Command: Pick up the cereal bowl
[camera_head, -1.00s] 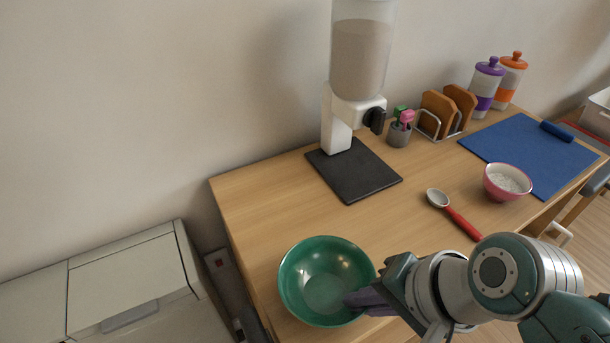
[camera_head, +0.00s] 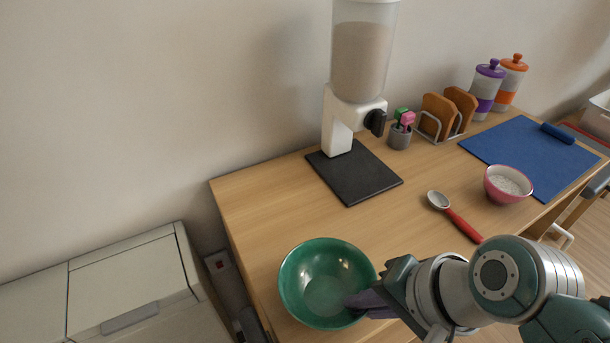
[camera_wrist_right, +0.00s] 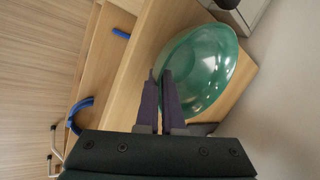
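The cereal bowl is the round, glossy green bowl (camera_head: 318,270), standing at the near left end of the wooden table. It also shows in the right wrist view (camera_wrist_right: 205,65). My right gripper (camera_head: 362,301) is at the bowl's right rim. In the right wrist view its two dark fingers (camera_wrist_right: 160,80) are close together, with the bowl's rim between their tips. It looks shut on the rim. The bowl sits level and no gap under it can be seen. My left gripper is in none of the views.
A cereal dispenser (camera_head: 358,60) stands on a black mat (camera_head: 362,186) behind the bowl. A red-handled spoon (camera_head: 462,224) and a pink bowl (camera_head: 505,190) with white contents lie to the right. A blue mat (camera_head: 520,140), toast rack (camera_head: 428,124) and jars (camera_head: 487,85) are farther back.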

